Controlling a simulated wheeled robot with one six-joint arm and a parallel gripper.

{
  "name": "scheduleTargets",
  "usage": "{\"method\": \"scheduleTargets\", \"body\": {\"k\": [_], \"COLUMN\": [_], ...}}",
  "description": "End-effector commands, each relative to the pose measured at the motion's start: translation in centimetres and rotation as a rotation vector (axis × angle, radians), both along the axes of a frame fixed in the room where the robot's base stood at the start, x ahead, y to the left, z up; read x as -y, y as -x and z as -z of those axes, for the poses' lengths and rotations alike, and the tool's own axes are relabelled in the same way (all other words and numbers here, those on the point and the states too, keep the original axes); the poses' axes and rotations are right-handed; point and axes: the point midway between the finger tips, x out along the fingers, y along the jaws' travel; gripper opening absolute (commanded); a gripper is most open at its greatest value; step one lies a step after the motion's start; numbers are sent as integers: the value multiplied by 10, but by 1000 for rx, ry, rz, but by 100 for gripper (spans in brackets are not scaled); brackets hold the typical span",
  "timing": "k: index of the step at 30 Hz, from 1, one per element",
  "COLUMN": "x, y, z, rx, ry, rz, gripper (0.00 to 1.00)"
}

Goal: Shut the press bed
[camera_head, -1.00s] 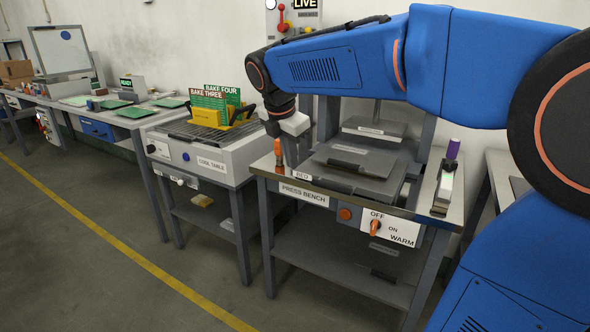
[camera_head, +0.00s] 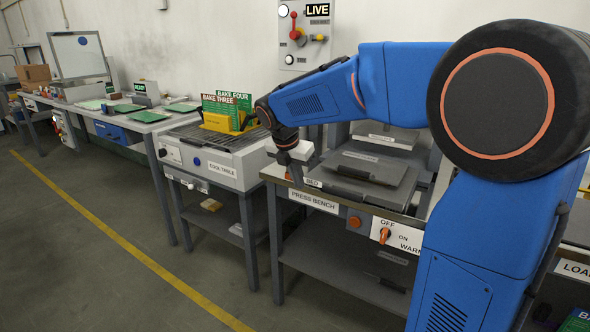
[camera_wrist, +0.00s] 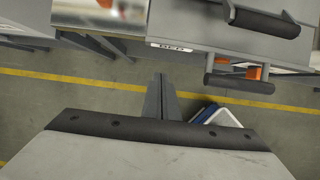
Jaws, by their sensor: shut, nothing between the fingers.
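The press bench (camera_head: 314,201) stands in the middle of the head view. Its grey bed (camera_head: 352,188), labelled BED, sits out in front of the upper press block (camera_head: 390,135). A grey plate with a dark bar (camera_head: 362,157) lies on the bed. In the wrist view, the bed's label (camera_wrist: 172,47) and dark front handle (camera_wrist: 240,84) show near the top. My gripper (camera_head: 300,174) is at the bed's left front corner. Its closed, empty fingers (camera_wrist: 161,88) are left of the handle and apart from it. Whether they touch the bed's edge is unclear.
The cool table (camera_head: 212,165) with a yellow rack (camera_head: 222,121) stands close on the left. An OFF/ON/WARM switch (camera_head: 384,235) is on the bench front. My arm hides the bench's right end. The floor in front (camera_head: 120,225) is clear.

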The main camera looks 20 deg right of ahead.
Motion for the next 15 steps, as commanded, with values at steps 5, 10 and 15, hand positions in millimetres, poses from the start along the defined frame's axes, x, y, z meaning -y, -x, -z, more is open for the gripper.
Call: {"method": "scheduleTargets", "body": {"k": [5,10,15], "x": [20,29,32], "y": [-15,-23,-25], "z": [2,2,2], "rx": [0,0,1], "ry": [-1,-1,-1], "rz": [4,2,1], "gripper": [0,0,0]}}
